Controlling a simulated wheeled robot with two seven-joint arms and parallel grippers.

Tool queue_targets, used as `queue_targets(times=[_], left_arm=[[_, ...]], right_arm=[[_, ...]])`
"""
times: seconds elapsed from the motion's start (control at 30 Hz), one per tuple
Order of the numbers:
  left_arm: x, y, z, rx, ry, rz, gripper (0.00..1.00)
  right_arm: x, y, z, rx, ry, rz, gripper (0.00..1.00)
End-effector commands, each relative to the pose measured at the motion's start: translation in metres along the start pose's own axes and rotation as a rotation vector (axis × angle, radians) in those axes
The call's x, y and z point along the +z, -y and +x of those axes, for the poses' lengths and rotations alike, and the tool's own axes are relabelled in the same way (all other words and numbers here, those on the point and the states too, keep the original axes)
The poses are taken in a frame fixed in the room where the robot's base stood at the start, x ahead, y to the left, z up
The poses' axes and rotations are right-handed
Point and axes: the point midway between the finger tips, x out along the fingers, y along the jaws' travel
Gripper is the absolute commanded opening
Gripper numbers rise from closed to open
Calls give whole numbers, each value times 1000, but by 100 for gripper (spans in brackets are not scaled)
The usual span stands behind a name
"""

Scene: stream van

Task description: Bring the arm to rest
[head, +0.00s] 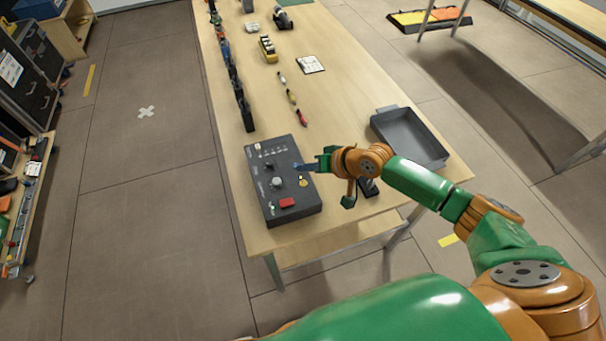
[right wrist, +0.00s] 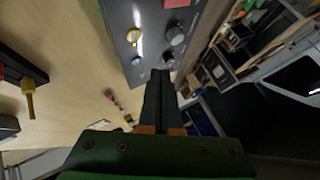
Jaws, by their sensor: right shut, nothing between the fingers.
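My right arm, green and orange, reaches in from the lower right of the head view. My right gripper (head: 311,166) is over the right edge of a dark control box (head: 294,205) on the near end of the table. In the right wrist view the fingers of the right gripper (right wrist: 160,76) are together and empty, pointing toward the box panel (right wrist: 150,18), which has knobs and a red button. I cannot tell whether the fingertips touch the box. My left gripper is out of view.
A shelf cart (head: 22,215) stands left; the floor between is clear.

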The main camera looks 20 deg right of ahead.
Motion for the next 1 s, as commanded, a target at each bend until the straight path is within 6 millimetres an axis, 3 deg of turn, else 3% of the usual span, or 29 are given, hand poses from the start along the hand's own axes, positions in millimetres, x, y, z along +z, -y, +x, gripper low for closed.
queue_targets(times=[0.03, 0.1, 0.53, 0.67, 0.7, 0.8, 1.0], left_arm=[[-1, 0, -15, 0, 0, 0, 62], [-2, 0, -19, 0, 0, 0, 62], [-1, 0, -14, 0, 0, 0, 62], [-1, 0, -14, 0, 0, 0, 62], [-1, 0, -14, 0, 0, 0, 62], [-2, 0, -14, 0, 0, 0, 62], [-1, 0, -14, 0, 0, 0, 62]], right_arm=[[-7, 7, -10, 0, 0, 1, 0], [-9, 9, -12, 0, 0, 1, 0], [-2, 9, -8, -4, 9, -9, 0], [47, 35, -3, -32, 92, -125, 0], [70, 47, -4, -42, 124, -184, 0], [110, 62, -15, -29, 165, -305, 0], [147, 50, -50, 103, 199, -401, 0]])
